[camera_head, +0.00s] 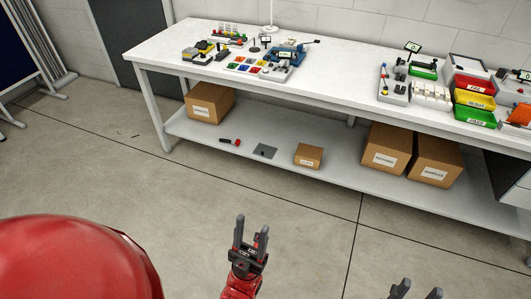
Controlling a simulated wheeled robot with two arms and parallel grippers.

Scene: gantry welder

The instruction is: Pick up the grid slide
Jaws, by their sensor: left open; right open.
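I cannot make out the grid slide for certain; the small items on the white workbench (340,68) are too far off. My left gripper (252,224) is at the bottom middle in the head view, open and empty, with its dark fingers pointing up. My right gripper (418,290) shows only its fingertips at the bottom edge, apart and with nothing visible between them. Both grippers are over the floor, well short of the bench.
On the bench are a blue device (288,54), a tray of coloured squares (250,67), and red (470,84), yellow (474,99) and green bins (476,117). Cardboard boxes (209,102) and a grey plate (265,150) are on the lower shelf. The floor ahead is clear.

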